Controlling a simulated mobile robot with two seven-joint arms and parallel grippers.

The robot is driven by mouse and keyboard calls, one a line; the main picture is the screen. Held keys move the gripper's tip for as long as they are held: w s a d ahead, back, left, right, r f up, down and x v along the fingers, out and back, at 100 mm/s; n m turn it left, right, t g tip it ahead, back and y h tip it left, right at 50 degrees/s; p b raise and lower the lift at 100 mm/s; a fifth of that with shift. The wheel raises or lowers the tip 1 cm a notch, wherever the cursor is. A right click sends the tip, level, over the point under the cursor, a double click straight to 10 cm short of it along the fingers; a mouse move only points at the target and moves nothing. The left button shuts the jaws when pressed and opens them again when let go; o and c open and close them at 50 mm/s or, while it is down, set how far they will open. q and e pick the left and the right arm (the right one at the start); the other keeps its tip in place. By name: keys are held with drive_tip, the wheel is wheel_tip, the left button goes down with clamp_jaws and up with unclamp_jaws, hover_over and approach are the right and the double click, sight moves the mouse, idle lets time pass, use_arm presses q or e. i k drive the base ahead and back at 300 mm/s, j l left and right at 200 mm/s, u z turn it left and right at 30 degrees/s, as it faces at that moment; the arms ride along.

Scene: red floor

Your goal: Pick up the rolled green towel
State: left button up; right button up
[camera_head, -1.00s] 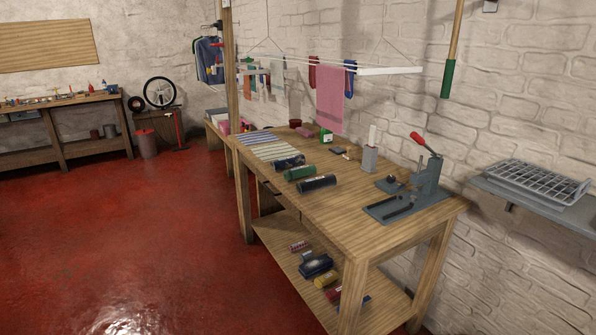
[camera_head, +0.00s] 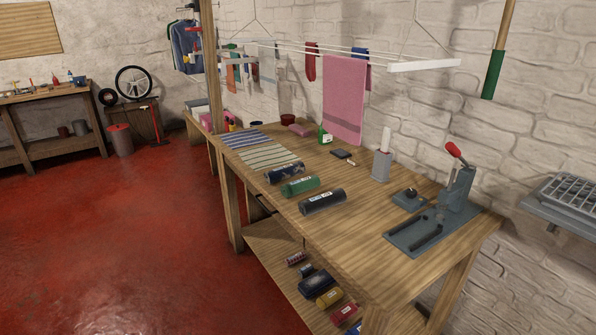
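The rolled green towel (camera_head: 300,187) lies on the wooden workbench (camera_head: 360,241), near its front edge. It sits between a dark blue roll (camera_head: 285,173) behind it and a black roll (camera_head: 322,201) in front of it. All three rolls lie roughly parallel, with small gaps between them. A pale label shows on the green roll. Neither of my grippers is in view.
A grey press with a red handle (camera_head: 453,149) stands at the bench's right end. A pink towel (camera_head: 344,98) hangs above. Red floor (camera_head: 130,240) is clear at left.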

sight(289, 190)
drive_tip(key=i+j+z, duration=0.15)
drive_tip(key=i+j, duration=0.3)
drive_tip(key=i, duration=0.25)
drive_tip(key=i+j+z, duration=0.15)
drive_tip(key=i+j, duration=0.4)
drive_tip(key=i, duration=0.1)
